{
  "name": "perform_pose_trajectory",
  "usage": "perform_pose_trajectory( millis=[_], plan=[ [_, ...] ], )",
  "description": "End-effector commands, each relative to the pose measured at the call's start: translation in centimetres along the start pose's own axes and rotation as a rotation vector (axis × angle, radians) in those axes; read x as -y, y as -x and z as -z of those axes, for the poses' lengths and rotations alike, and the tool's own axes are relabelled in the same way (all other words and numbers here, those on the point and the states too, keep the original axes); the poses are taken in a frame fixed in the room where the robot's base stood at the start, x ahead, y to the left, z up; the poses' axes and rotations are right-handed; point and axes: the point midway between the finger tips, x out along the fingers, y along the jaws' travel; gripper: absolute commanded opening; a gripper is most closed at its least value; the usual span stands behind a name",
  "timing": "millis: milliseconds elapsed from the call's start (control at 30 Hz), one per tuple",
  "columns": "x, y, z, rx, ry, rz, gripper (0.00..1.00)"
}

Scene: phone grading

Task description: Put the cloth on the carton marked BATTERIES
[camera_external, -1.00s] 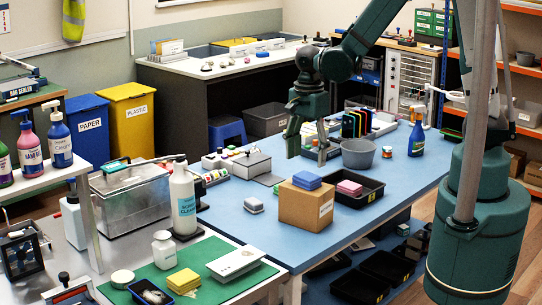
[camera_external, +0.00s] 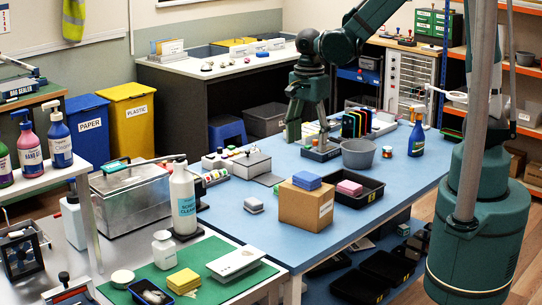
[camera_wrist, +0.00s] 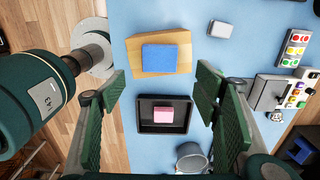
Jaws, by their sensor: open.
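A brown carton (camera_external: 304,209) stands on the blue table with a small white label on its side, too small to read. It also shows from above in the wrist view (camera_wrist: 182,70). A folded blue cloth-like block (camera_external: 307,180) lies flat on the carton, and in the wrist view (camera_wrist: 166,58) too. A pink folded piece (camera_external: 349,188) lies in a black tray (camera_external: 368,197) behind the carton; the wrist view shows it as well (camera_wrist: 163,115). I cannot tell which piece is the cloth. My gripper (camera_external: 308,142) is open and empty, above the table behind the carton.
A small grey block (camera_external: 253,205) lies left of the carton. A grey bucket (camera_external: 358,153) and a blue spray bottle (camera_external: 417,138) stand behind the tray. A metal-and-white device (camera_external: 252,165) stands at the left. The table's front left is clear.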

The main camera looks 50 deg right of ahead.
Motion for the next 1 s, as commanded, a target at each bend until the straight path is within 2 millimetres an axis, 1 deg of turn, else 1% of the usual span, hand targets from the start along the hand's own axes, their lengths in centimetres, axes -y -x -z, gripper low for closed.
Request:
perform_pose_trajectory(
  millis=[433, 567, 767, 1000],
  plan=[
    [0.0, 0.0, 0.0, 0.0, 0.001, 0.0, 0.62],
    [-0.1, 0.3, 0.2, 0.002, 0.016, 0.006, 0.62],
    [-0.3, 1.6, 1.2, 0.009, 0.089, 0.035, 0.62],
    [-0.8, 4.4, 3.4, 0.014, 0.261, 0.104, 0.62]
  ],
)
